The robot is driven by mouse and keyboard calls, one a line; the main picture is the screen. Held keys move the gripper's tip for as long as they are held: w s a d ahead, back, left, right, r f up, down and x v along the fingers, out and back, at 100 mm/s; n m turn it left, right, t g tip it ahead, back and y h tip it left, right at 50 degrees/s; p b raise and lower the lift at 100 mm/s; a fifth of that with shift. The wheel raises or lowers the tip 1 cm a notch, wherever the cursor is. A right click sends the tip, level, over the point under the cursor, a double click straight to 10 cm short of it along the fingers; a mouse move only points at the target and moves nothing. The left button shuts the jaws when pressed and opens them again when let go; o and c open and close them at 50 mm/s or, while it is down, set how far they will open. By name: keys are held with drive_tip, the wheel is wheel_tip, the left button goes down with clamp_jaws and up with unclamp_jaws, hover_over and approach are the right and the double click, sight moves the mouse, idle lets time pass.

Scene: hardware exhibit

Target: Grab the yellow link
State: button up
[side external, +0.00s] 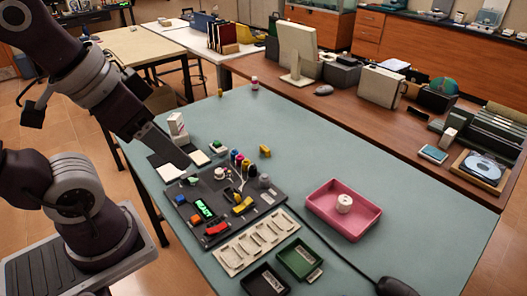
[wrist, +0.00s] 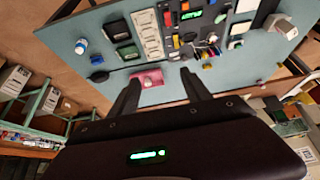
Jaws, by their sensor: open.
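A small yellow piece (side external: 265,151) lies on the teal table just behind the dark board. Another yellow piece (side external: 243,206) sits on the dark board (side external: 268,203) near its right front. I cannot tell for certain which one is the yellow link. My gripper (side external: 186,163) is above the table at the board's back left, apart from both yellow pieces. In the wrist view my gripper (wrist: 160,76) is open, with nothing between its fingers. The board's small parts show there beyond the right finger, too small to tell apart clearly.
A pink tray (side external: 322,222) holding a white roll (side external: 344,203) stands right of the board. A pale slotted tray (side external: 256,243), a green bin (side external: 300,260) and a black bin (side external: 265,281) lie in front. Coloured bottles (side external: 238,160) stand upright at the board's back edge. The table's far part is mostly clear.

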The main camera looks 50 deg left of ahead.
drive_tip(key=c, duration=0.3)
idle(0.4)
drive_tip(key=n+g+y, duration=0.4)
drive_tip(key=n+g, duration=0.1)
drive_tip(key=n, duration=1.2)
hover_over(265, 148)
drive_tip(key=d, duration=0.3)
wheel_tip(265, 148, down, 25)
drive_tip(key=shift+y, duration=0.3)
drive_tip(key=x, duration=0.7)
drive_tip(key=shift+s+f, duration=0.1)
drive_tip(key=shift+s, duration=0.05)
clamp_jaws()
